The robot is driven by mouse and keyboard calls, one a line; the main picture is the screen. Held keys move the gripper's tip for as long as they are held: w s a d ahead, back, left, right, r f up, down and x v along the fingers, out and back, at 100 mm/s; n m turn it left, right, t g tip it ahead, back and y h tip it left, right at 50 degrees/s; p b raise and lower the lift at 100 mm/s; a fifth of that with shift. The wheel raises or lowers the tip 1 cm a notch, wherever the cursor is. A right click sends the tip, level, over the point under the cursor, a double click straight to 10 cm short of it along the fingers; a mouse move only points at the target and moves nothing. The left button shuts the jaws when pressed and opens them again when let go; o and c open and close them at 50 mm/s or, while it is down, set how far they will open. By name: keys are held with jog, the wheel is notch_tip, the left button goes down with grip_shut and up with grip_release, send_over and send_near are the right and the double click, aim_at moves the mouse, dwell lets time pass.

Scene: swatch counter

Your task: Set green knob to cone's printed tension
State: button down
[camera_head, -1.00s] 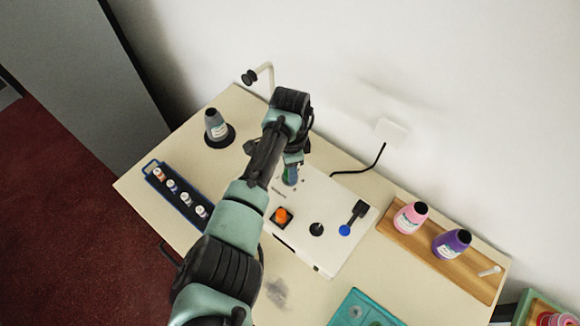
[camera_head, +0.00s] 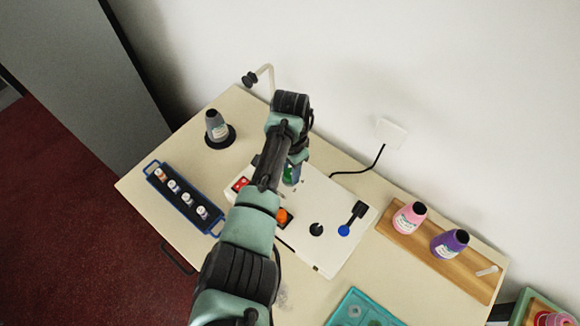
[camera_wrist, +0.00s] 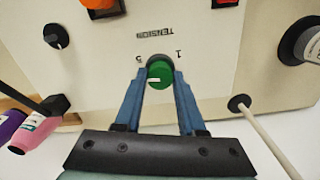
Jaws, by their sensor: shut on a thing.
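The green knob (camera_wrist: 160,77) stands on the cream machine panel, with a white pointer mark toward the left in the wrist view. Printing beside it reads upside down: "TENSION", a "1" to the right and a "5" to the left. My gripper (camera_wrist: 158,70) is shut on the knob, one blue finger on each side. In the head view the knob (camera_head: 289,173) is partly hidden by my arm. A grey cone (camera_head: 215,122) with a pale label stands on a black disc; it also shows at the right edge of the wrist view (camera_wrist: 312,45). The label's print is too small to read.
The machine (camera_head: 330,195) also has a red switch (camera_head: 241,184), an orange button (camera_head: 283,217), a black knob (camera_head: 316,229) and a blue-ended lever (camera_head: 344,230). A blue tray (camera_head: 214,229) of small spools lies left. Pink (camera_head: 409,218) and purple (camera_head: 450,243) cones stand on a wooden board.

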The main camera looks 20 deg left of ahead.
jog(key=n, duration=0.5)
jog(key=shift+n+p, duration=0.3)
jog(key=n, duration=1)
jog(key=shift+n, duration=0.4)
jog(key=n, duration=1.1)
jog(key=n+b, duration=0.1)
jog(key=n, duration=0.4)
jog(key=shift+w+r, duration=0.1)
jog(key=n, duration=0.5)
jog(key=shift+n+b, duration=0.4)
jog(key=n, duration=0.4)
jog(key=shift+n+b, duration=0.3)
jog(key=shift+b, duration=0.1)
